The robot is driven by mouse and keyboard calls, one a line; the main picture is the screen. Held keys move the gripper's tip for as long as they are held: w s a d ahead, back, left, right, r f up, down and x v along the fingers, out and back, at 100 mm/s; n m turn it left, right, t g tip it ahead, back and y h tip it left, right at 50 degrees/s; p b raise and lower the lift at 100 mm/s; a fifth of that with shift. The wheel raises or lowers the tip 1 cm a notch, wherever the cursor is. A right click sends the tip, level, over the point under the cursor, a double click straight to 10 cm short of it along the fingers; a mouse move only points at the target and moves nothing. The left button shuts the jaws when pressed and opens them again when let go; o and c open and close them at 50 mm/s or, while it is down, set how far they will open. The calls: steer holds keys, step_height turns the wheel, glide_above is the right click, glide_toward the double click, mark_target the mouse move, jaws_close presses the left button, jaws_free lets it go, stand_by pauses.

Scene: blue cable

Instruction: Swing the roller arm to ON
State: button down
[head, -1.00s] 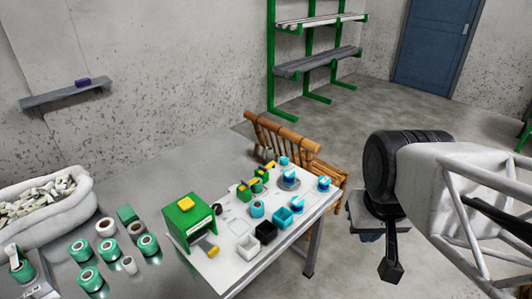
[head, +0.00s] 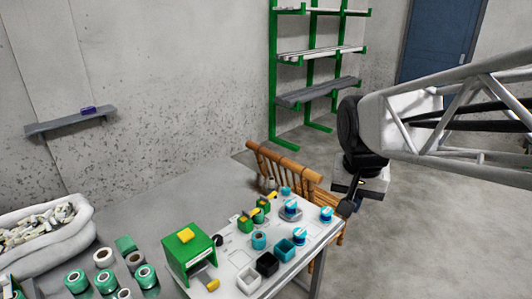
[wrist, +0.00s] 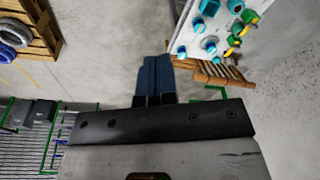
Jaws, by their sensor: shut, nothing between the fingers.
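Two small green units with yellow arms stand on the white worktop, a nearer one (head: 246,222) and a farther one (head: 263,203). They also show at the upper right of the wrist view (wrist: 238,30). I cannot tell which yellow arm is the roller arm, and no ON mark is readable. My gripper (head: 347,207) is in the air off the right end of the worktop, apart from everything. In the wrist view its dark blue fingers (wrist: 153,72) are together and empty, with the units off to their right.
The white worktop (head: 225,248) also holds a green box (head: 188,252) with a yellow button, open bins (head: 267,263) and blue-topped items (head: 326,214). A bamboo chair (head: 285,165) stands behind its far edge. Green spools (head: 107,281) crowd the left. Open floor lies right.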

steer(key=w+a+f+m+g, duration=0.1)
steer(key=w+a+m, duration=0.25)
steer(key=w, duration=0.85)
steer(key=w+a+f+m+g+h, duration=0.15)
steer(key=w+m, duration=0.25)
steer(key=w, duration=0.8)
steer(key=w+a+m+y, duration=0.1)
steer(key=w+a+m, duration=0.2)
steer(key=w, duration=0.9)
steer(key=w+a+f+m, duration=0.3)
steer(key=w+a+f, duration=0.1)
steer(key=w+f, duration=0.5)
steer(key=w+a+f+m+g+h, duration=0.1)
steer(key=w+a+f+m, duration=0.3)
steer(key=w+f, duration=0.5)
steer(key=w+a+f+m+g+h, duration=0.1)
steer(key=w+a+f+m, duration=0.3)
steer(key=w+f, duration=0.5)
steer(key=shift+w+a+f, duration=0.4)
steer(key=shift+w+a, duration=0.15)
steer(key=shift+a, duration=0.15)
steer(key=shift+f+m+h, duration=0.15)
steer(key=shift+m+h, duration=0.1)
